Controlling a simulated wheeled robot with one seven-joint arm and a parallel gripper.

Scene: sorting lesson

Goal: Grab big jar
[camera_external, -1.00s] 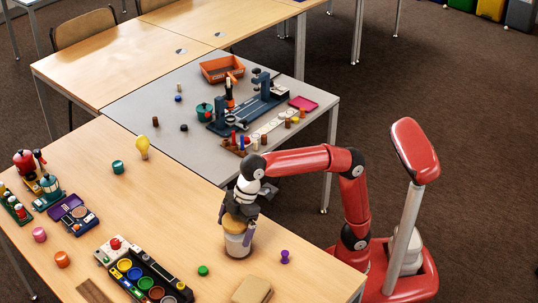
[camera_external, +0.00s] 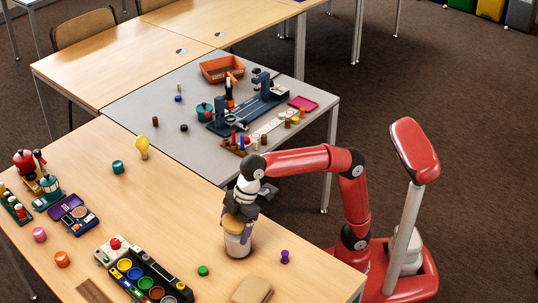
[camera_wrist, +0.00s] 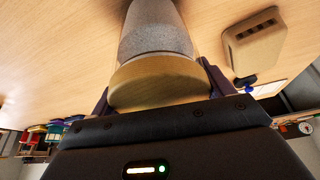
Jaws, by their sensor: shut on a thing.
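The big jar (camera_external: 238,245) is a pale grey cylinder with a wooden yellowish lid. It stands upright on the wooden table near its front right edge. My gripper (camera_external: 240,222) comes down from above and is shut on the jar's lid. In the wrist view the jar's lid (camera_wrist: 160,83) fills the space between the two dark fingers of the gripper (camera_wrist: 158,92), with the grey jar body beyond it. I cannot tell whether the jar's base is touching the table.
A green piece (camera_external: 203,270) and a purple pawn (camera_external: 285,257) lie near the jar. A tan block (camera_external: 252,290) is in front of it. A tray of coloured cups (camera_external: 150,277) is to the left. Free table surface lies behind and left of the jar.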

